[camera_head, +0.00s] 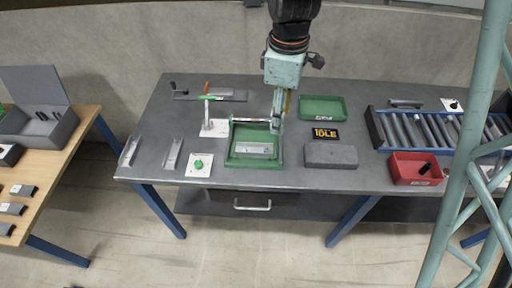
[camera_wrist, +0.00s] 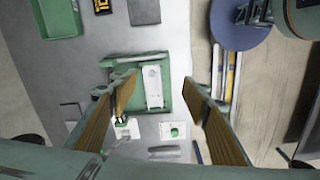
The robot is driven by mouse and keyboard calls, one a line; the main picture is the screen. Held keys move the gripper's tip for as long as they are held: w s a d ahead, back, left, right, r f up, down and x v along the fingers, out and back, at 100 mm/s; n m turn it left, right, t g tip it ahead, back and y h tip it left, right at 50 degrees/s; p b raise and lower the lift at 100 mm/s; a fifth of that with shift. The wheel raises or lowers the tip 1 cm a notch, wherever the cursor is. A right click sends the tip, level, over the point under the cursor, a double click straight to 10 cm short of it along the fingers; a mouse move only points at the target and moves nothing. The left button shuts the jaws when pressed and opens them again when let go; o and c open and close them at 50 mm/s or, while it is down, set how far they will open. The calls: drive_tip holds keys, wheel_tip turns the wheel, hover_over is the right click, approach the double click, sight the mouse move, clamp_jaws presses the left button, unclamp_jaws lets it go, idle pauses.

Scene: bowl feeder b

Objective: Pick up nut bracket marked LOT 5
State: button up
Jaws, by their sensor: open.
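A light grey, flat bracket-like part (camera_head: 254,149) lies in a green tray (camera_head: 232,160) on the dark grey table. It also shows in the wrist view (camera_wrist: 153,88), with small round marks or holes on its face. No LOT 5 marking is legible in either view, so I cannot tell whether this is the nut bracket. My gripper (camera_head: 280,118) is over the back right part of the tray. In the wrist view its brown-padded fingers (camera_wrist: 160,80) are spread wide and empty, with the tray and part showing between them.
A white stand with a green top (camera_head: 207,115) rises left of the tray. A white plate with a green knob (camera_head: 198,165) lies at front left. A grey block (camera_head: 330,155), an empty green bin (camera_head: 322,107), a red bin (camera_head: 415,169) and a roller conveyor (camera_head: 440,130) stand right.

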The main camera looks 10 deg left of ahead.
drive_tip(key=w+a+f+n+p, duration=0.1)
drive_tip(key=a+f+n+p, duration=0.1)
drive_tip(key=a+f, duration=0.3)
drive_tip(key=a+p, duration=0.1)
drive_tip(key=a, duration=0.2)
drive_tip(key=shift+w+f+n, duration=0.3)
drive_tip(key=shift+w+f, duration=0.05)
drive_tip(key=shift+w, duration=0.05)
hover_over(256, 151)
drive_tip(key=shift+s+f, duration=0.15)
drive_tip(key=shift+f, duration=4.1)
drive_tip(key=shift+f, duration=0.1)
drive_tip(key=shift+a+f, duration=0.1)
drive_tip(key=shift+f, duration=2.45)
drive_tip(key=shift+c, duration=0.4)
drive_tip(key=c, duration=1)
